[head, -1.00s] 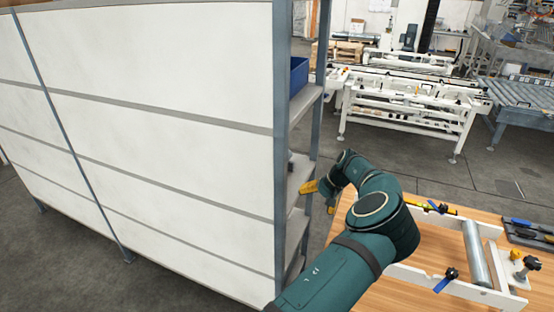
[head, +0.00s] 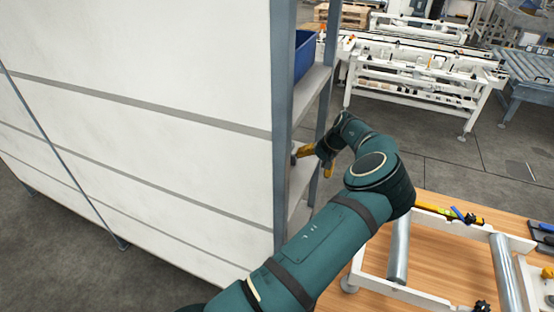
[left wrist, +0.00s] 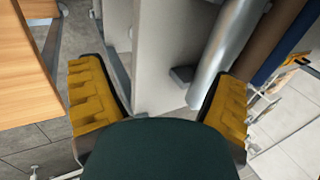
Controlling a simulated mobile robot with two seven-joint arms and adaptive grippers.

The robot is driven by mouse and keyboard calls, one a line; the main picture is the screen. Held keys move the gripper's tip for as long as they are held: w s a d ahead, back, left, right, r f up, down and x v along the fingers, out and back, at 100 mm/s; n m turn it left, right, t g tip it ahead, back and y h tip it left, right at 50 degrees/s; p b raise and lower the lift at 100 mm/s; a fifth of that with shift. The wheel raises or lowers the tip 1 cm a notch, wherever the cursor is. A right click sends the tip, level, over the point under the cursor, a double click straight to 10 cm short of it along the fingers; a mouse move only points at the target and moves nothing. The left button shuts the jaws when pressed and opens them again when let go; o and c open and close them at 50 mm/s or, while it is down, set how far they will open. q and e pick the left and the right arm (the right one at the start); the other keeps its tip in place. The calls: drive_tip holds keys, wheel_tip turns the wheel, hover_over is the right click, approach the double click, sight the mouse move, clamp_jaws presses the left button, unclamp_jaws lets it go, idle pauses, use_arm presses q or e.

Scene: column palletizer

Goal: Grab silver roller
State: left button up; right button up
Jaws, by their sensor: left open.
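A silver roller (left wrist: 215,52) shows in the left wrist view, right of centre, slanting beside a grey shelf panel. My left gripper (left wrist: 160,85) is open there, with its two yellow fingers spread and nothing between the pads. The roller lies beyond the fingers, nearer the right one. In the head view my left gripper (head: 314,160) is at the open side of the shelf rack (head: 284,120), level with a middle shelf. Two more silver rollers, a left one (head: 399,250) and a right one (head: 506,272), sit in a white frame on the wooden table. My right gripper is not seen.
The rack's white side panel (head: 140,130) fills the left and hides most of the shelves. A blue bin (head: 305,52) is on an upper shelf. The wooden table (head: 440,262) is right of my left arm. White conveyor equipment (head: 420,75) stands behind, across open floor.

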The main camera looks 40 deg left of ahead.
use_arm(q)
drive_tip(key=s+a, duration=0.1)
drive_tip(key=a, duration=0.2)
drive_tip(key=s+a, duration=0.1)
drive_tip(key=a, duration=0.3)
drive_tip(key=s+a+p, duration=0.1)
drive_tip(key=a, duration=0.2)
drive_tip(key=shift+s+a, duration=0.2)
drive_tip(key=shift+s, duration=0.1)
drive_tip(key=shift+p+x, duration=0.3)
drive_tip(key=shift+x, duration=2.2)
drive_tip(key=c, duration=1.4)
